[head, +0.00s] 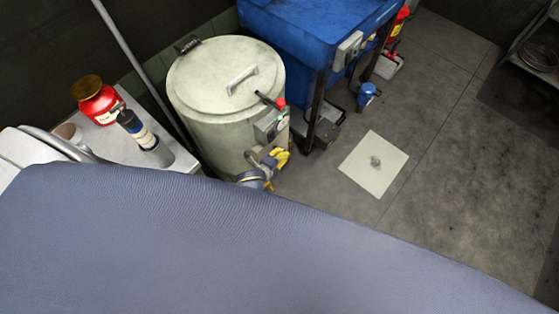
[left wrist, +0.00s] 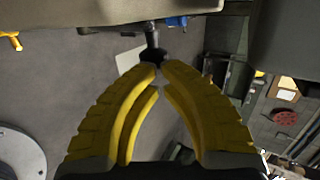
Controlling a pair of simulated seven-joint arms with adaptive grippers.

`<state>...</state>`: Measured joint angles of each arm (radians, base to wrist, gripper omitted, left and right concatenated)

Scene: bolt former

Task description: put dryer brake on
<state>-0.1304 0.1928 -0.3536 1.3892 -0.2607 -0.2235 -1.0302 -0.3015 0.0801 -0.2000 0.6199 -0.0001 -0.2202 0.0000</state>
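The dryer is a pale grey-green drum with a round lid (head: 225,72), left of centre in the head view. A black lever with a red knob (head: 281,103) sticks out by its control box (head: 268,125). A grey rod ending in a dark knob (left wrist: 151,55) is right at the tips. I cannot tell whether they touch it. My right gripper is not identifiable.
A blue tank (head: 290,28) on a dark frame stands just right of the dryer. A bench (head: 112,139) with a red container (head: 98,102) and a dark bottle (head: 138,130) is at left. A pale floor plate (head: 366,177) lies on open floor at right.

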